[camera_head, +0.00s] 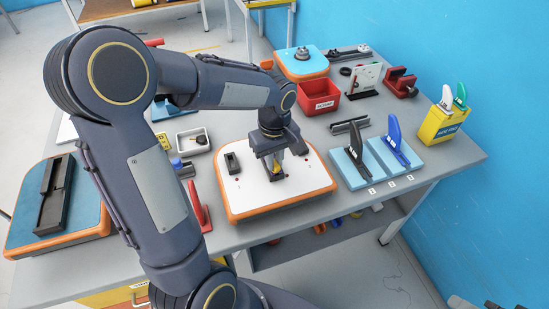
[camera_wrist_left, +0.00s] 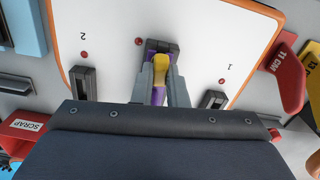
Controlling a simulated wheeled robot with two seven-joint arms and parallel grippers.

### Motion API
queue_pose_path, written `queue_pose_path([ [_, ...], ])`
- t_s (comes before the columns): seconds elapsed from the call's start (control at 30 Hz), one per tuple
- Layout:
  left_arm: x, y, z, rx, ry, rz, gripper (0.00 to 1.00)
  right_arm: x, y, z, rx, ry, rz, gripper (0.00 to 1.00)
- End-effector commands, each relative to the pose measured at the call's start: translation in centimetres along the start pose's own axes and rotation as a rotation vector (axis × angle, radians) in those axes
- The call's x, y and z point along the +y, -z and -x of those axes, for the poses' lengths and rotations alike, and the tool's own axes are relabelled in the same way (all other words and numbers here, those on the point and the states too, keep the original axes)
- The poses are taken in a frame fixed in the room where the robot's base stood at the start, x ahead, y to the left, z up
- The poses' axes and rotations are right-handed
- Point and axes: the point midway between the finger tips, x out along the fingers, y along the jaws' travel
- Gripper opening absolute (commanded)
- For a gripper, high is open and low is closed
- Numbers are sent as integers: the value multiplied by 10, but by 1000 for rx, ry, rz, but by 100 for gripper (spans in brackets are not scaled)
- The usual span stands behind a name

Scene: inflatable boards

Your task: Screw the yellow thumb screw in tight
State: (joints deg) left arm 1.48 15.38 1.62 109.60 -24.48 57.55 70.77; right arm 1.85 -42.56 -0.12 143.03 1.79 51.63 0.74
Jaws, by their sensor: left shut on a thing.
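The yellow thumb screw (camera_head: 276,169) is at the white inflatable board with an orange rim (camera_head: 250,203). In the left wrist view the thumb screw (camera_wrist_left: 161,62) sits between the fingers of my left gripper (camera_wrist_left: 161,75), against a dark holder (camera_wrist_left: 152,45) on the board. My left gripper (camera_head: 275,166) points down and is shut on the thumb screw. A purple part (camera_wrist_left: 158,95) shows between the fingers, below the yellow in the picture. The screw's thread is hidden, so its depth cannot be told. My right gripper is in neither view.
Dark slotted blocks (camera_wrist_left: 84,83) stand on the board beside the numbers 1 and 2. A red scrap bin (camera_head: 318,97), light-blue fin stands (camera_head: 351,170) and a yellow fin box (camera_head: 442,123) stand to the right. A red fin (camera_head: 199,207) stands close left of the board.

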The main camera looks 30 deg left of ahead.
Motion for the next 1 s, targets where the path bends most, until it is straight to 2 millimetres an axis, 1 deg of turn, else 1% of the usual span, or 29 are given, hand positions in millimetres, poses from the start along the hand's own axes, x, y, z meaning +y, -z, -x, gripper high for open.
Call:
queue_pose_path([
  [0.17,0,0,0,0,0,-2,0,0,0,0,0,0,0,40],
  [0.23,0,0,1,0,0,-41,0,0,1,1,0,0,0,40],
  [0.27,0,0,0,0,0,-37,16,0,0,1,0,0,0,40],
  [0.4,0,0,0,0,0,-35,34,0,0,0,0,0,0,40],
  [0.43,0,0,0,0,0,-35,38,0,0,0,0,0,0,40],
  [0.67,0,0,0,0,0,-35,38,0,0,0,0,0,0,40],
  [0.77,0,0,4,1,-1,-35,38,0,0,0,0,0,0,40],
  [0.87,1,1,17,3,-4,-35,38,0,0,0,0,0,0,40],
  [1.0,1,1,42,4,-5,-35,38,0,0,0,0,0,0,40],
])
